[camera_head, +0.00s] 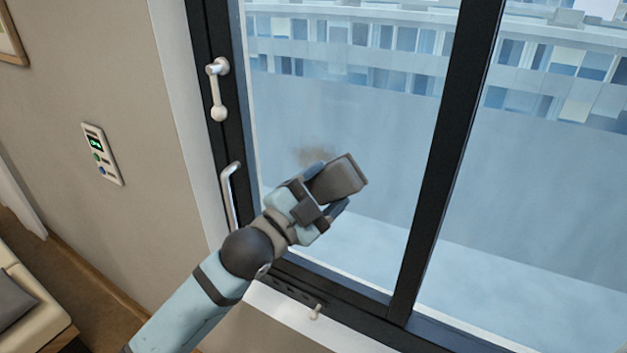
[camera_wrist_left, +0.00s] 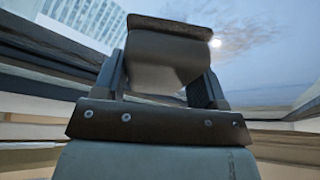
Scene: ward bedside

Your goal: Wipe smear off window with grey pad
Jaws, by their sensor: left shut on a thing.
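My left gripper (camera_head: 328,193) is shut on the grey pad (camera_head: 339,180) in front of the left window pane. The pad also shows between the two fingers in the left wrist view (camera_wrist_left: 165,62). The smear (camera_head: 317,155) is a faint brownish patch on the window (camera_head: 390,110), just above and left of the pad in the head view. The pad and fingers hide part of the area below the smear. I cannot tell whether the pad touches the glass. My right gripper is in neither view.
A white crank handle (camera_head: 218,90) and a metal lever handle (camera_head: 230,195) stick out from the dark left window frame. A dark upright bar (camera_head: 447,150) divides the panes. A wall panel (camera_head: 101,154) and a cushioned seat (camera_head: 25,300) are at the left.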

